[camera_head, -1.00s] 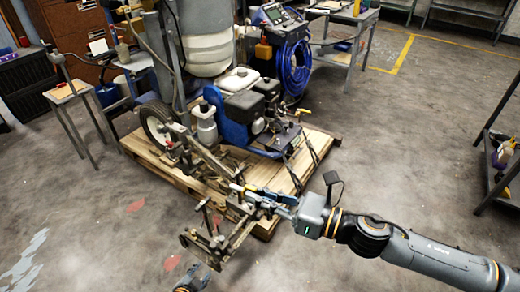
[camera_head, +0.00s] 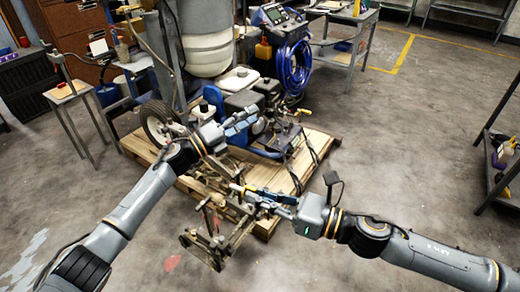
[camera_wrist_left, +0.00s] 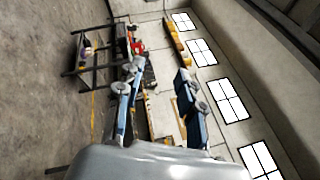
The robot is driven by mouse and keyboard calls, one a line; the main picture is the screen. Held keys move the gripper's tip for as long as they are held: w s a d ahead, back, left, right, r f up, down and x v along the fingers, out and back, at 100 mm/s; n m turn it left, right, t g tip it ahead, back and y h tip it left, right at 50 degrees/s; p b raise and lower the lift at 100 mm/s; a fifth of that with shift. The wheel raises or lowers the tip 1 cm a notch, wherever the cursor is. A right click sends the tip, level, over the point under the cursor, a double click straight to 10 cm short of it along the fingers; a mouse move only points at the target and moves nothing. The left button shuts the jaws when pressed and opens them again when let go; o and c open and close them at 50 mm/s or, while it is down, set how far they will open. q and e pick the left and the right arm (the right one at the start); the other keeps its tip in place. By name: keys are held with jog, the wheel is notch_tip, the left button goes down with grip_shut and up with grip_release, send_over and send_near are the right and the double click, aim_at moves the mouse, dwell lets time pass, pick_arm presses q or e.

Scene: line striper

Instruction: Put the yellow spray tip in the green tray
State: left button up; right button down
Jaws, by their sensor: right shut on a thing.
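My right gripper (camera_head: 252,192) is low in front of the line striper (camera_head: 245,115), shut on a small yellow piece (camera_head: 236,187) at its fingertips. The piece looks like the yellow spray tip, but is too small to be certain of its shape. My left gripper (camera_head: 248,119) is above the pallet, in front of the striper's engine. It is open and empty; its two fingers stand apart in the left wrist view (camera_wrist_left: 157,95). I cannot make out a green tray in either view.
The striper stands on a wooden pallet (camera_head: 290,180). Its front frame (camera_head: 215,245) reaches over the floor. A small stool (camera_head: 65,92) stands left, a workbench (camera_head: 345,55) behind, and a shelf rack (camera_head: 498,165) at right. Open floor (camera_head: 410,140) lies between pallet and rack.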

pick_arm(q)
jog(key=s+d+r+m+g+h, duration=0.1)
jog(key=s+d+r+m+g, duration=0.25)
jog(key=r+m, duration=0.35)
jog(key=s+d+r+m+g, duration=0.3)
jog(key=r+m+g, duration=0.2)
jog(key=r+m, duration=0.15)
jog(key=s+d+r+m+g+y, duration=0.1)
jog(key=s+d+m+g+y, duration=0.1)
jog(key=s+d+m+y, duration=0.3)
jog(key=s+r+m+g+y, duration=0.1)
jog(key=s+m+g, duration=0.25)
jog(key=s, duration=0.35)
jog(key=m+t+y, duration=0.3)
jog(key=t+y, duration=0.3)
jog(key=y, duration=1)
send_near(243, 191)
jog(key=x, duration=0.6)
jog(key=w+x, duration=0.1)
jog(key=x, duration=0.2)
jog(key=shift+w+a+f, duration=0.15)
jog(key=shift+a, duration=0.25)
